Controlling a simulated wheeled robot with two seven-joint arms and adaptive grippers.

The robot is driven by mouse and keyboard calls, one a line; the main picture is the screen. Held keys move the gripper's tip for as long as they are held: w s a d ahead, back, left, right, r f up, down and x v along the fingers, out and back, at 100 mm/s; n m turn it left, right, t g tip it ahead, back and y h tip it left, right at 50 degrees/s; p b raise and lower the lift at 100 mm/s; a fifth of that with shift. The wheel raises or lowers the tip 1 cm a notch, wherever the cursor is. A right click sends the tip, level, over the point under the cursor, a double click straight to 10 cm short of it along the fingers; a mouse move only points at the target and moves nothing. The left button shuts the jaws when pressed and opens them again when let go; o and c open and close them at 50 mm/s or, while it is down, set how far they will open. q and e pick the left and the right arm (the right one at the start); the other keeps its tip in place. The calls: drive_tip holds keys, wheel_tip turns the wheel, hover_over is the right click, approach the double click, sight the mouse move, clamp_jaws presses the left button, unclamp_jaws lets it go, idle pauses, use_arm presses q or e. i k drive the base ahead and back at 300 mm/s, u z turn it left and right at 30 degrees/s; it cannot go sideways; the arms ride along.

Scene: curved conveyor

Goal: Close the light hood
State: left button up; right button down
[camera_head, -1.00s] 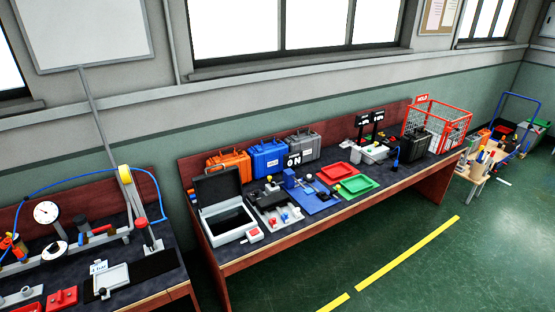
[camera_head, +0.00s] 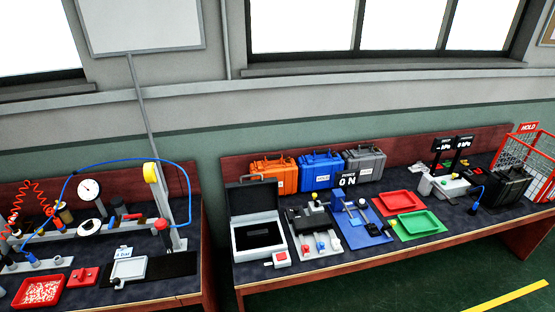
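What looks like the light hood is a grey box (camera_head: 256,236) on the bench, left of its middle. Its dark lid (camera_head: 252,198) stands open and upright at the back, with a handle on top. The inside of the box is white with a black panel (camera_head: 258,234). A small white unit with a red button (camera_head: 281,257) sits at its front right corner. Neither of my grippers is in view.
Right of the box are a grey fixture plate (camera_head: 316,244), a blue fixture (camera_head: 360,225), a red tray (camera_head: 398,202) and a green tray (camera_head: 417,224). Orange (camera_head: 274,174), blue (camera_head: 321,171) and grey (camera_head: 363,163) cases stand behind. A gap separates the left bench (camera_head: 178,297).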

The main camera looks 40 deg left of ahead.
sight(261, 195)
drive_tip(key=i, duration=2.1)
drive_tip(key=u, duration=3.35)
